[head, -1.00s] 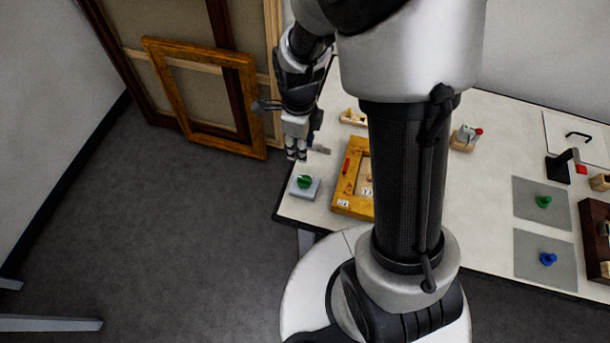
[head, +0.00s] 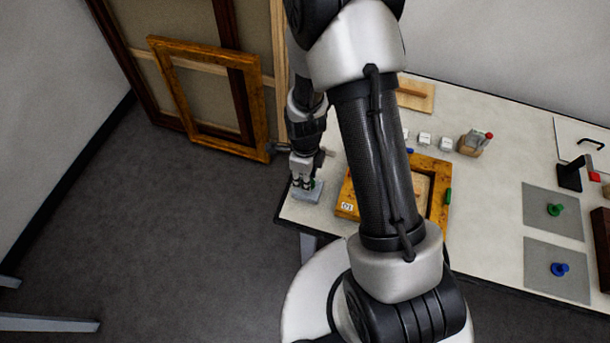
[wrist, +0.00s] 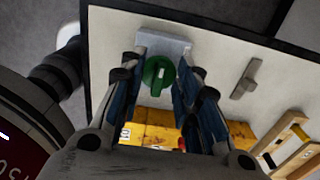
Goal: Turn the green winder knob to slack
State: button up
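The green winder knob (wrist: 158,75) sits on a pale grey block (wrist: 172,45) at the table's near left corner. It has a white mark on its face. In the head view the block (head: 307,195) shows below my gripper (head: 303,184), which covers most of the knob. In the wrist view my gripper (wrist: 160,82) is open, with one finger on each side of the knob. The fingers look close to it; I cannot tell whether they touch it.
A gilt frame (head: 433,215) lies right of the knob, partly behind my arm. A grey T-shaped piece (wrist: 246,78) lies near the block. Green (head: 555,210) and blue (head: 560,269) knobs stand on grey mats at the right. A frame (head: 158,60) leans behind, left of the table.

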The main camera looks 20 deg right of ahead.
grip_shut()
dwell(0.3)
jog(key=shift+n, duration=0.3)
